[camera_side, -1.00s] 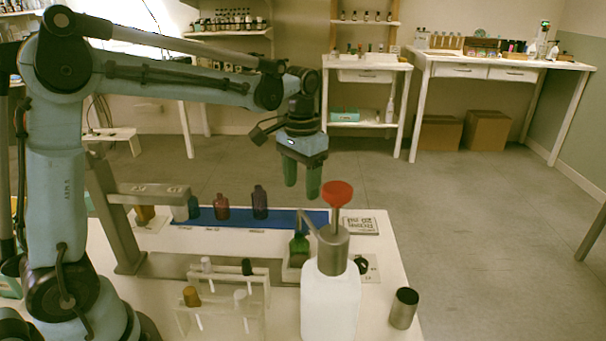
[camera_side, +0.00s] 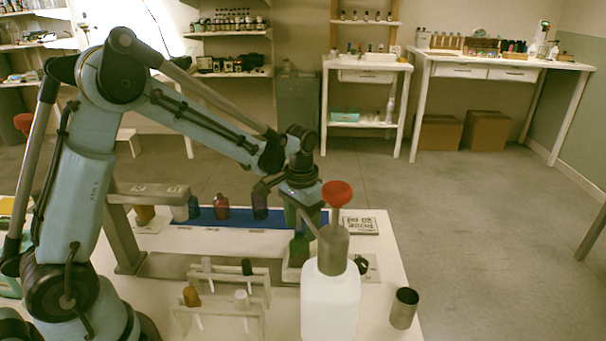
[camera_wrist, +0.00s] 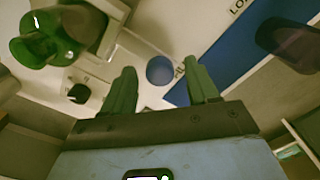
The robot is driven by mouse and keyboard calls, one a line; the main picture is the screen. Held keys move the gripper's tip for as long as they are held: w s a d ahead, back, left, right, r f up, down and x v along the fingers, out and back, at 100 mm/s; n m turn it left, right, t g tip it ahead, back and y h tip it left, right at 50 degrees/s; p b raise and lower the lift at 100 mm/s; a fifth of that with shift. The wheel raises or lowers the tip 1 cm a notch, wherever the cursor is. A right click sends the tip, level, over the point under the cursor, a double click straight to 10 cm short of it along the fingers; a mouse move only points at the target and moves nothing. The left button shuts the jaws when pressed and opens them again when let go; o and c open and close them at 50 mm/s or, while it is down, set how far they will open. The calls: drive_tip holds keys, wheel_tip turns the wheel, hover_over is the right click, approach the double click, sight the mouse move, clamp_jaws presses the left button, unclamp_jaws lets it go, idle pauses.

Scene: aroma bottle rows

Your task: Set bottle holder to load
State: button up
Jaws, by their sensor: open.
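My gripper (camera_side: 302,214) points down above the table's back part, behind the white dispenser bottle. In the wrist view its two green fingers (camera_wrist: 161,84) are apart with nothing held between them. A blue round piece (camera_wrist: 160,69) appears between and beyond the fingertips, beside partly hidden lettering.
The white dispenser bottle (camera_side: 330,305) with a red top (camera_side: 337,193) stands in front of the gripper. A blue strip (camera_side: 238,217) carries a red bottle (camera_side: 221,207) and a purple bottle (camera_side: 260,205). A clear rack (camera_side: 225,305) holds stoppered tubes.

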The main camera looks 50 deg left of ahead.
clamp_jaws()
drive_tip(key=s+a, duration=0.7)
drive_tip(key=a, duration=0.1)
drive_tip(key=shift+s, duration=0.4)
unclamp_jaws()
drive_tip(key=shift+d, duration=0.1)
wheel_tip(320, 180, up, 12)
idle(0.6)
